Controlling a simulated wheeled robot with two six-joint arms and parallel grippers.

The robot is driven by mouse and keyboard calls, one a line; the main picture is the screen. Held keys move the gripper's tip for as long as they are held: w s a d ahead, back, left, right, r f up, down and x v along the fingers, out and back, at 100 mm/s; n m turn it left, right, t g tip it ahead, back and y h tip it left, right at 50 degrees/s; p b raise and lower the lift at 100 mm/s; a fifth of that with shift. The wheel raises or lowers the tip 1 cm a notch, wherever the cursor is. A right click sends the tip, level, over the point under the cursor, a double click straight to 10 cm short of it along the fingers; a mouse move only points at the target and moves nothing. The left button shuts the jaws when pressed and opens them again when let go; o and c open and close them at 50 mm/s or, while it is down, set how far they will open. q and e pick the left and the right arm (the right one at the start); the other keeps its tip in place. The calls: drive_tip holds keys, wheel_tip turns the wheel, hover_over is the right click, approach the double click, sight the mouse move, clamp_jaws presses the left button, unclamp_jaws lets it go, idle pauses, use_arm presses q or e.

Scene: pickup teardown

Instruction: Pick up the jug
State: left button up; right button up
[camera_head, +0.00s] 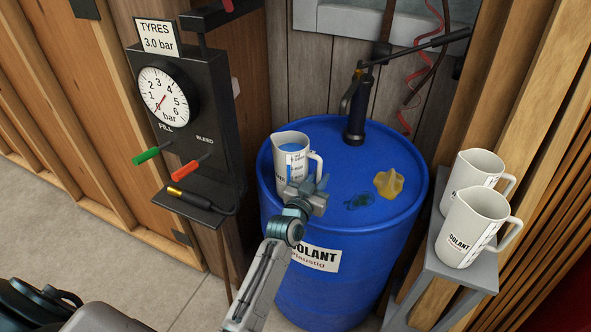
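A white jug (291,150) with blue liquid inside stands upright on top of the blue coolant drum (315,285), near its left front rim. Its handle (318,164) points right. My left gripper (313,192) is in front of the jug, just below the handle, and covers the jug's lower right part. I cannot tell whether its fingers are open or shut, or whether they touch the handle. Two more white jugs, a rear one (473,170) and a front one (462,225) labelled COOLANT, stand on a grey stand at the right. My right gripper is not in view.
A black pump (356,110) rises from the back of the drum. A yellow-brown patch (389,183) and a dark blue patch (359,201) lie on the drum top. The tyre gauge panel (205,130) stands left of the drum. The grey stand (445,265) is close on the right.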

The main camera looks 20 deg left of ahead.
use_arm(q)
clamp_jaws()
drive_tip(key=shift+s, duration=0.1)
idle(1.2)
drive_tip(key=shift+r, duration=0.1)
